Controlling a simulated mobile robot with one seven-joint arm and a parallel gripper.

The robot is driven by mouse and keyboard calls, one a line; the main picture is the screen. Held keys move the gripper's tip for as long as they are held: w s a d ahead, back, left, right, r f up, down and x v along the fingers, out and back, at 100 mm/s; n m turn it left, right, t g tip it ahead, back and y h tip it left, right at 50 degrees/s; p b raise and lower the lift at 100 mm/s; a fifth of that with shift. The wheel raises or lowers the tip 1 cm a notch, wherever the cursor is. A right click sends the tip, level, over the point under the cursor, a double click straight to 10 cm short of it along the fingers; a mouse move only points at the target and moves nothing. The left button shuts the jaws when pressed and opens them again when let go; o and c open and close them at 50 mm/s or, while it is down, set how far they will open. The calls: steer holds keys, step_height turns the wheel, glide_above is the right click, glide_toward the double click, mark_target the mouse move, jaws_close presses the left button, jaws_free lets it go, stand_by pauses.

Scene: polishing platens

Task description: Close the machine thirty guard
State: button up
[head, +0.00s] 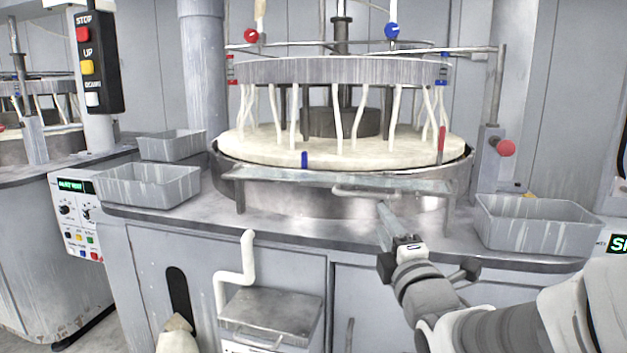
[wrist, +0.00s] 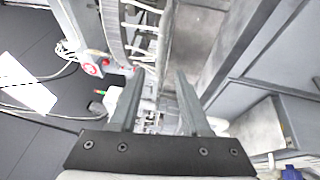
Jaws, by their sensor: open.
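The polishing machine fills the middle of the head view, with a white round platen (head: 270,146) under a grey ring. A thin greyish guard panel (head: 290,178) sits in front of the platen, seen nearly edge-on. It has a pale bar handle (head: 350,191) on its front edge. My gripper (head: 382,206) points up towards the guard, just below the handle's right end; I cannot tell if it touches. In the wrist view my gripper (wrist: 155,76) has its two fingers apart with no object clearly held between them. No number thirty is readable.
Grey bins stand on the worktop at left (head: 150,186) and right (head: 535,226). A red knob (head: 505,148) is on the right post. A hanging button box (head: 90,62) is at upper left. A pale bent pipe (head: 235,278) rises below the worktop beside a box (head: 270,312).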

mark_target(362, 187)
steer(key=w+p, duration=0.1)
steer(key=p, duration=0.2)
steer(key=w+p, duration=0.1)
steer(key=p, duration=0.3)
steer(key=shift+w+a+r, duration=0.1)
steer(key=shift+w+r, duration=0.15)
steer(key=shift+r, duration=0.15)
steer(key=shift+p, duration=0.7)
steer(key=w+p, duration=0.1)
steer(key=w, duration=0.3)
steer(key=w+r+p, duration=0.1)
steer(key=w+p, duration=0.1)
steer(key=w, duration=0.1)
steer(key=w+a+p, duration=0.1)
steer(key=w, duration=0.3)
steer(key=shift+w+r, duration=0.2)
steer(key=shift+w, duration=0.1)
steer(key=c, duration=0.7)
jaws_close()
